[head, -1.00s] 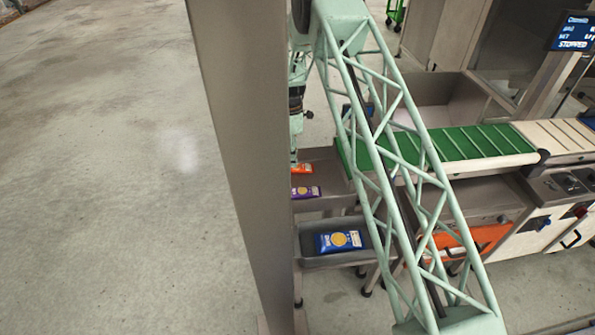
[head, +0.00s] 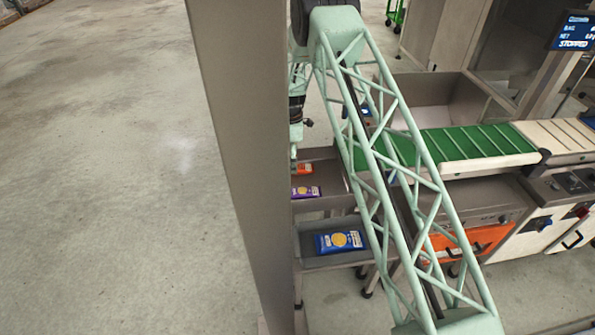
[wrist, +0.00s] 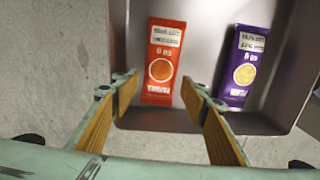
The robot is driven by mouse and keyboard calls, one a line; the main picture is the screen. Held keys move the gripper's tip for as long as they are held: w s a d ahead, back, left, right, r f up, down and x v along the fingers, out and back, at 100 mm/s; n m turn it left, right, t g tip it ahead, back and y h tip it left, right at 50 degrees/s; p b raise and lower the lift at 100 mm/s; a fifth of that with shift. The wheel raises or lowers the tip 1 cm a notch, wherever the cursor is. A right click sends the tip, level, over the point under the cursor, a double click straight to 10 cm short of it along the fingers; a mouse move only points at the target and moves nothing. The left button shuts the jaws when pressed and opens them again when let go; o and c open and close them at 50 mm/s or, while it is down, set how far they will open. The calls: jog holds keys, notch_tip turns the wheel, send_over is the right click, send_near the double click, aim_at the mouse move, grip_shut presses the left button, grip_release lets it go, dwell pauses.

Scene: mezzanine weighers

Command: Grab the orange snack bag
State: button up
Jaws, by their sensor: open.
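The orange snack bag (wrist: 163,62) lies flat in a grey metal tray (wrist: 205,15) in the wrist view, long side pointing away from me. In the head view a part of the orange bag (head: 304,169) shows beside my column. My gripper (wrist: 163,92) is open in the wrist view, its two tan-padded fingers apart. The near end of the orange bag shows between and beyond the fingertips; they do not appear to be closed on it. In the head view my gripper is mostly hidden behind my column.
A purple snack bag (wrist: 243,66) lies in the same tray, right of the orange one. A blue bag (head: 340,241) lies in a separate nearer tray (head: 313,263). A green conveyor (head: 470,143) stands to the right. The tray walls rise around the bags.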

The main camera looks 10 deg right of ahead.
jog(key=shift+f, duration=1.5)
jog(key=c, duration=0.6)
jog(key=shift+r, duration=0.1)
jog(key=shift+c, duration=0.2)
jog(key=shift+r, duration=1.4)
jog(key=s+d+p, duration=0.1)
jog(key=s+d, duration=0.1)
jog(key=s, duration=0.2)
jog(key=s+d+r+p, duration=0.1)
jog(key=s+d, duration=0.2)
jog(key=s, duration=0.2)
jog(key=s+d+r, duration=0.1)
jog(key=s+d, duration=0.1)
jog(key=s, duration=0.3)
jog(key=shift+s+d+p, duration=0.1)
jog(key=shift+d+p, duration=0.1)
jog(key=shift+p, duration=0.2)
